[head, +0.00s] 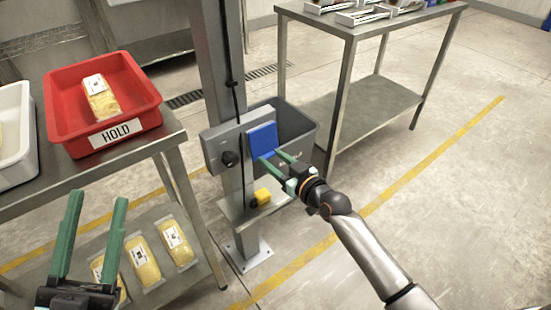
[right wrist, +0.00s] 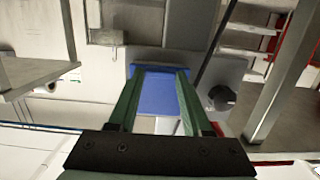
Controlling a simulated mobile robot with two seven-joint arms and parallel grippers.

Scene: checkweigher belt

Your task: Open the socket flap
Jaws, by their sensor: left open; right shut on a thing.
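The blue socket flap (head: 262,138) is on the right part of a grey box (head: 224,142) mounted on a metal post. My right gripper (head: 269,158) is at the flap's lower edge, shut on it. In the right wrist view the flap (right wrist: 158,94) shows between the two green fingers. I cannot tell how far the flap is lifted, and the socket behind it is hidden. My left gripper (head: 98,197) is open and empty at the lower left, in front of the left table.
A black knob (head: 229,158) is on the box, left of the flap. A grey bin (head: 295,128) stands behind it. A yellow object (head: 262,197) lies on a small shelf below. A red HOLD tray (head: 62,122) is on the left table; a steel table (head: 352,28) stands behind.

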